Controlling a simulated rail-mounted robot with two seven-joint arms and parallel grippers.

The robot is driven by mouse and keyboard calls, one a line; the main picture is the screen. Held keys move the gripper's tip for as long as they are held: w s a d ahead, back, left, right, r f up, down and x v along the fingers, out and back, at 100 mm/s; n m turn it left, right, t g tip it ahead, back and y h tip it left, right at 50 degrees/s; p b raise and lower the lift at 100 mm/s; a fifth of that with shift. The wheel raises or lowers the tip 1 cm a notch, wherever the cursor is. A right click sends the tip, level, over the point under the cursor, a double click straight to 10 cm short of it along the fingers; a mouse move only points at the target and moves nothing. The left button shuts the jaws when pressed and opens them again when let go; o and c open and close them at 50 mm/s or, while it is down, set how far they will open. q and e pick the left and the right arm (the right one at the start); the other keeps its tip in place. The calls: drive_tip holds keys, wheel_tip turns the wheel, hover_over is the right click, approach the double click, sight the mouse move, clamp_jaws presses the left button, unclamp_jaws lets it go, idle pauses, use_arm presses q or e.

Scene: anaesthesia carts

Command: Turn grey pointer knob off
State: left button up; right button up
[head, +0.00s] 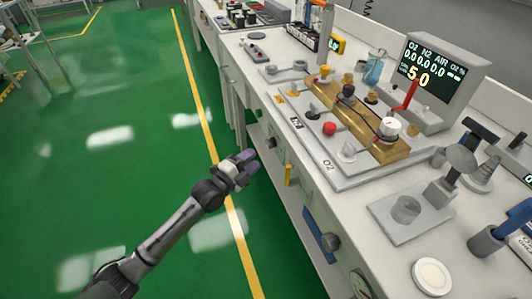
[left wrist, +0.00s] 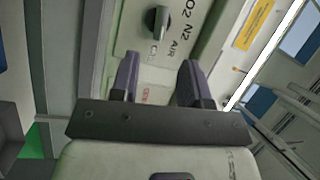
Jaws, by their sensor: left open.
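A grey pointer knob (left wrist: 158,22) sits on a pale panel lettered O2 N2 AIR, at the top of the left wrist view. My left gripper (left wrist: 160,68) is open and empty, its two dark purple fingers pointing at the panel below the knob, apart from it. In the head view my left gripper (head: 246,161) is beside the front of the white cart. A small dark knob (head: 270,143) shows on that front, just right of the fingers; I cannot tell whether it is the same knob. My right gripper is not in view.
The white bench (head: 395,272) carries a brass manifold (head: 333,107) with several knobs and a monitor (head: 436,75). The green floor (head: 90,110) at left is open.

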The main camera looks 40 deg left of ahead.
sight(271, 143)
use_arm(q)
drive_tip(key=w+b, duration=0.2)
drive_tip(key=w, duration=0.4)
drive_tip(key=shift+w+d+r, duration=0.25)
drive_tip(key=shift+d+r, duration=0.15)
drive_tip(key=shift+c, duration=0.2)
clamp_jaws()
